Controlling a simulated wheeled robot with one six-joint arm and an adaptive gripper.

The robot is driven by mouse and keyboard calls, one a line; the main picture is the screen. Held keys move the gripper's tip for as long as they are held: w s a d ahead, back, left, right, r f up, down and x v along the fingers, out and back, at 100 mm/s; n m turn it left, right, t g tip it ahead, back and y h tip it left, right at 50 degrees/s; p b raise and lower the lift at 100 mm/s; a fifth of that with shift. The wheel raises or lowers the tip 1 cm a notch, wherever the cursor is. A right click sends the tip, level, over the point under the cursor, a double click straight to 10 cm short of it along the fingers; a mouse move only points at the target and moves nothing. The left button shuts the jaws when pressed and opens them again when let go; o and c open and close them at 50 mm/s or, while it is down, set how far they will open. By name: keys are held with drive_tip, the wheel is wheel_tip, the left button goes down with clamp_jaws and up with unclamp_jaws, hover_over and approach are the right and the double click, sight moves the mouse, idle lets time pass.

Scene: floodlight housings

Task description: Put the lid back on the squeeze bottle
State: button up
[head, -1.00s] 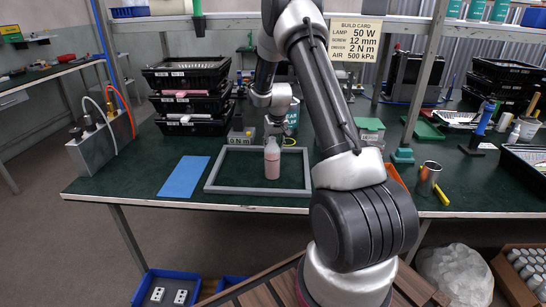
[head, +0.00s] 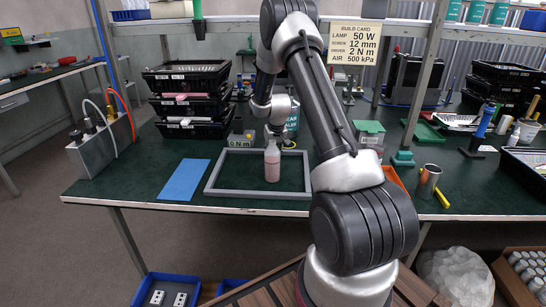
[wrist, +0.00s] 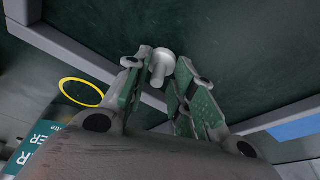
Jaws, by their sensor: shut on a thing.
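The squeeze bottle (head: 272,168) stands upright on the green bench inside a grey rectangular frame; its body is pink and its upper part pale. My gripper (head: 273,133) is directly above it, pointing down at its top. In the wrist view my gripper (wrist: 164,82) is shut on the lid (wrist: 161,62), a small pale round piece with a narrow nozzle between the fingertips. The bottle body is hidden in the wrist view. I cannot tell whether the lid touches the bottle's neck.
The grey frame (head: 215,188) surrounds the bottle. A blue mat (head: 184,179) lies to its left, with stacked black trays (head: 190,105) behind. A yellow ring (wrist: 81,92) lies outside the frame. A metal cup (head: 428,181) and an orange bin (head: 395,180) stand to the right.

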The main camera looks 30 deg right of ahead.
wheel_tip(320, 180, up, 8)
drive_tip(key=shift+c, duration=0.7)
drive_tip(key=shift+n, duration=0.4)
drive_tip(key=a+r, duration=0.1)
drive_tip(key=r, duration=0.2)
drive_tip(key=a+r, duration=0.1)
drive_tip(key=r, duration=0.2)
drive_tip(key=a+r, duration=0.1)
drive_tip(key=r, duration=0.2)
drive_tip(key=shift+w+r, duration=0.2)
drive_tip(key=shift+r, duration=0.15)
drive_tip(key=shift+c, duration=0.2)
drive_tip(key=s+a+r+n, duration=0.2)
drive_tip(key=s+a+r, duration=0.2)
drive_tip(key=s+r, duration=0.3)
drive_tip(key=shift+s+a+f+n+t, duration=0.1)
drive_tip(key=shift+s+f+n, duration=0.4)
drive_tip(key=shift+s+f, duration=0.6)
drive_tip(key=shift+s+a+f+n+t, duration=0.15)
drive_tip(key=shift+s+f+n, duration=0.45)
drive_tip(key=shift+f, duration=0.85)
drive_tip(key=shift+s+a+f+n+t, duration=0.1)
drive_tip(key=shift+s+f+n, duration=0.3)
drive_tip(key=shift+s+f, duration=0.7)
drive_tip(key=shift+w, duration=0.15)
clamp_jaws()
drive_tip(key=shift+f, duration=0.25)
